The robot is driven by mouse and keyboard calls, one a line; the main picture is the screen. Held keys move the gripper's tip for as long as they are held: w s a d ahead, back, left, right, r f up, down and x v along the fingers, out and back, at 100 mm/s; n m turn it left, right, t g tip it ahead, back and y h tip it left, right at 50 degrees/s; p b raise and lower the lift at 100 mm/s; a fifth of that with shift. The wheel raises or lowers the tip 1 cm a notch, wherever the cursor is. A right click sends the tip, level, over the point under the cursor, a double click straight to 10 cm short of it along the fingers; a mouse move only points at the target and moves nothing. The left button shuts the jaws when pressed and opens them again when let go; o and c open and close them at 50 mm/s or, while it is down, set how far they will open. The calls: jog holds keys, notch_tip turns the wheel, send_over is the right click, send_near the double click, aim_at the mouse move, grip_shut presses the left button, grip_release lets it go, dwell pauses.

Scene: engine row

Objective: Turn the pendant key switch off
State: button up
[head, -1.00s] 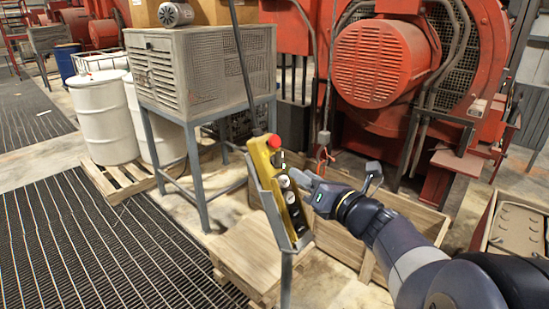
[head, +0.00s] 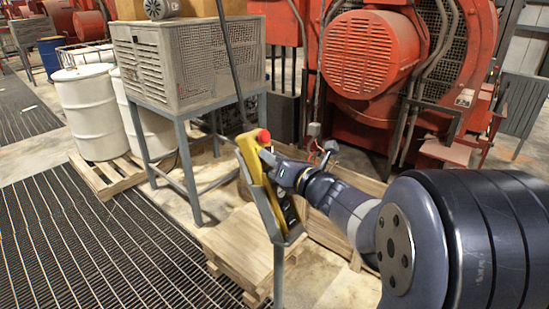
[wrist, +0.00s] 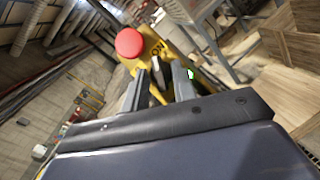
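The pendant is a yellow control box (head: 246,150) in a grey holder, with a red button (head: 263,136) at its top. In the wrist view the pendant (wrist: 178,52) and the red button (wrist: 129,42) are close ahead. A small dark key switch with a pale tip (wrist: 156,80) shows between the fingers of my gripper (wrist: 160,72). The fingers are apart, one on each side of the key, with a gap visible. In the head view my gripper (head: 268,159) is at the upper face of the pendant and hides the key and some buttons.
A cable rises from the pendant. A grey metal cabinet on legs (head: 190,65) and white drums (head: 92,110) stand behind to the left. Wooden crates (head: 240,240) lie below. Red machinery (head: 375,55) fills the back right. Floor grating (head: 80,240) is clear at left.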

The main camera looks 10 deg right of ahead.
jog(key=c, duration=0.4)
jog(key=shift+n+b, duration=0.3)
jog(key=shift+b, duration=0.1)
jog(key=n+y+b, duration=0.1)
jog(key=n+b, duration=0.2)
jog(key=shift+d+f+y, duration=0.2)
jog(key=shift+f+y, duration=0.1)
jog(key=shift+y, duration=0.1)
jog(key=n+g+y+b, duration=0.1)
jog(key=n+b, duration=0.1)
jog(key=n+g+y+b, duration=0.1)
jog(key=n, duration=0.2)
jog(key=shift+w+d+y+b, duration=0.1)
jog(key=shift+w+y+b, duration=0.05)
jog(key=shift+y+b, duration=0.2)
grip_shut()
jog(key=n+g+y+b, duration=0.1)
jog(key=n, duration=0.2)
jog(key=n+g+y+b, duration=0.1)
jog(key=n+g, duration=0.1)
jog(key=n, duration=0.2)
jog(key=shift+w+d+r, duration=0.1)
jog(key=shift+w+r, duration=0.05)
jog(key=shift+r, duration=0.05)
jog(key=shift+n, duration=0.5)
jog(key=o, duration=0.7)
grip_release()
jog(key=shift+r, duration=0.1)
jog(key=shift+c, duration=0.2)
